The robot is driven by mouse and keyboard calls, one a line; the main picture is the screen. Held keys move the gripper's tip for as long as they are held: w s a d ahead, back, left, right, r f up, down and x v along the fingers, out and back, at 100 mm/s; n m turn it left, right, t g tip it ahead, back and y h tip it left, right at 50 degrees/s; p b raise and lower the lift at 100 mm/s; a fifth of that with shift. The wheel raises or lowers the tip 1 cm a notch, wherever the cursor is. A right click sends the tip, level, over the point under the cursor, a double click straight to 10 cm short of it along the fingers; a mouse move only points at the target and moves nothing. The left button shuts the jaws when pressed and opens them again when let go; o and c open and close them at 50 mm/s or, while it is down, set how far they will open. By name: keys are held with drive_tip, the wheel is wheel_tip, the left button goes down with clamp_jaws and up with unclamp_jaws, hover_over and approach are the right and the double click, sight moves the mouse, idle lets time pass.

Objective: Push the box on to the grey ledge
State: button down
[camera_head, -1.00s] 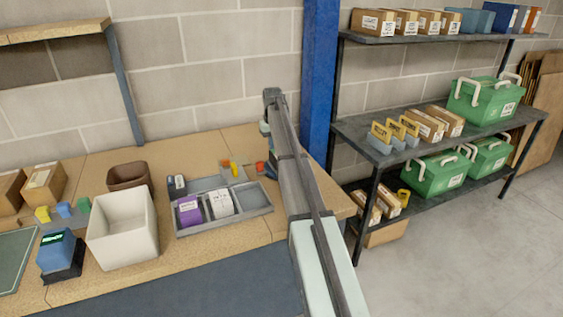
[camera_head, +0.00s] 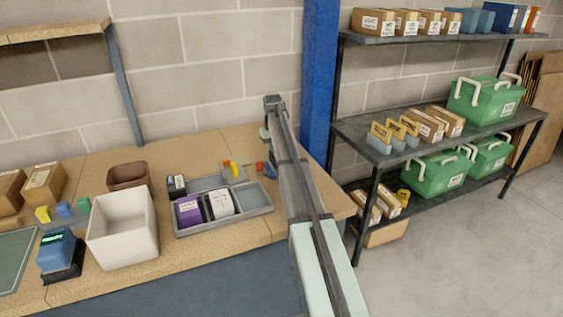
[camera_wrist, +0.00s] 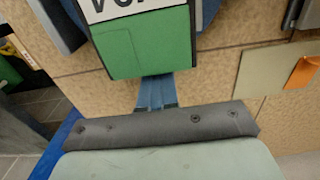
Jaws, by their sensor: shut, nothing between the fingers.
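A green box (camera_wrist: 145,45) with a white lettered label fills the top middle of the wrist view, its upper part cut off. My gripper (camera_wrist: 157,80) is shut and empty, with its blue fingers at the near edge of the box. I cannot tell whether they touch it. In the head view my arm hides the fingers and the box.
The grey tray (camera_head: 245,213) holds a purple box (camera_head: 189,211) and a white box (camera_head: 221,203). A white bin (camera_head: 122,235) stands left of it. A blue post (camera_head: 319,75) and a loaded rack (camera_head: 345,127) stand right of the bench. An orange piece (camera_wrist: 302,72) lies at right in the wrist view.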

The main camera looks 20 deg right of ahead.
drive_tip(key=shift+r, duration=0.3)
drive_tip(key=shift+r, duration=0.55)
drive_tip(key=shift+s, duration=0.15)
idle(0.3)
drive_tip(key=shift+s, duration=0.45)
drive_tip(key=shift+s, duration=0.1)
idle(0.3)
drive_tip(key=shift+s, duration=0.5)
drive_tip(key=shift+s, duration=0.2)
drive_tip(key=shift+s, duration=0.25)
drive_tip(key=shift+s+f, duration=0.15)
idle(0.6)
